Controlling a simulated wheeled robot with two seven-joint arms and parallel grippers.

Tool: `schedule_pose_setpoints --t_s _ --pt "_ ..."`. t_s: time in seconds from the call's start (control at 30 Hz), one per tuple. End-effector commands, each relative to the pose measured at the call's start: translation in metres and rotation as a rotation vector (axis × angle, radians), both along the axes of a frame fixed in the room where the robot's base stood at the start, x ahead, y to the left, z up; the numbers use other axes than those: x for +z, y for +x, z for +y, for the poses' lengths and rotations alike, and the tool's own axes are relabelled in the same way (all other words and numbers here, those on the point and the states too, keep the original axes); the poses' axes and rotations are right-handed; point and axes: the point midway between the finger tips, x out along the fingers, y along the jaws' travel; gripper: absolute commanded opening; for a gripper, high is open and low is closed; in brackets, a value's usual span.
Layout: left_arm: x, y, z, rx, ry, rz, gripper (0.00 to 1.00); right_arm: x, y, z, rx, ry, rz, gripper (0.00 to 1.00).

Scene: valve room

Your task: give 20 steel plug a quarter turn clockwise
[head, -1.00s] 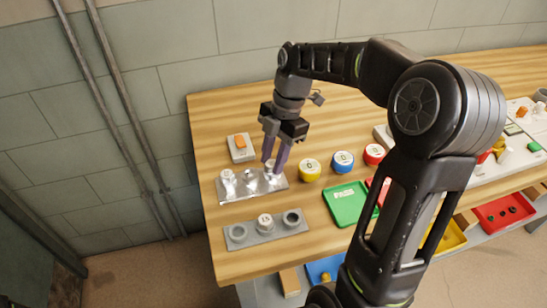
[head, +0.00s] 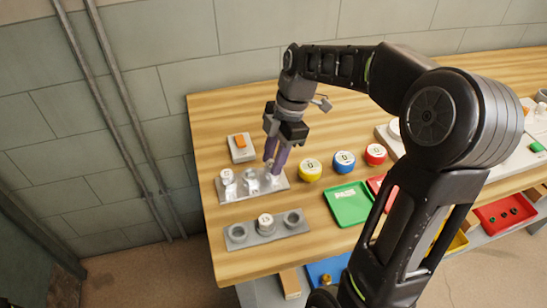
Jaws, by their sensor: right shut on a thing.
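A shiny steel plate (head: 240,192) near the left end of the bench carries a row of steel plugs: a left one (head: 227,176), a middle one (head: 250,177) and a right one (head: 273,179). Their numbers are too small to read, so I cannot tell by marking which is 20. My right gripper (head: 274,168) points down at the right plug and is shut on it. Its purple fingers hide part of that plug, which sits at the plate. My left gripper is not in view.
A grey block (head: 285,231) with round sockets and a white-topped plug in its middle lies in front. Yellow (head: 310,170), blue (head: 344,161) and red (head: 375,154) round caps and a green tray (head: 348,204) lie right. An orange-topped grey box (head: 241,147) stands behind.

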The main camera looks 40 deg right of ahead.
Motion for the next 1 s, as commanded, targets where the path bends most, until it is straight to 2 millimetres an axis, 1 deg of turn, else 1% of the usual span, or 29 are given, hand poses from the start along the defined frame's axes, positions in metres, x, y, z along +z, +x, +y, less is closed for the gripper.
schedule_pose_setpoints --t_s 0.03,0.17,0.4,0.5,1.0 --pt "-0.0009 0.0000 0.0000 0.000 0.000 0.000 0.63 -0.0040 -0.0020 -0.0002 -0.001 0.000 0.009 0.00" --pt "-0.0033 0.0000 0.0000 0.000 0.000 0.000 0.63 -0.0048 -0.0023 -0.0004 -0.038 -0.001 0.008 0.00" --pt "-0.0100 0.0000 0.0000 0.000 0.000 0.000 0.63 -0.0054 -0.0031 -0.0012 -0.207 -0.002 0.006 0.00" --pt "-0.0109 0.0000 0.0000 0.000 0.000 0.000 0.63 -0.0050 -0.0031 -0.0013 -0.253 -0.001 0.007 0.00" --pt "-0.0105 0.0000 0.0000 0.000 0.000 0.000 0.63 -0.0051 -0.0036 -0.0009 -0.261 0.000 0.010 0.00"
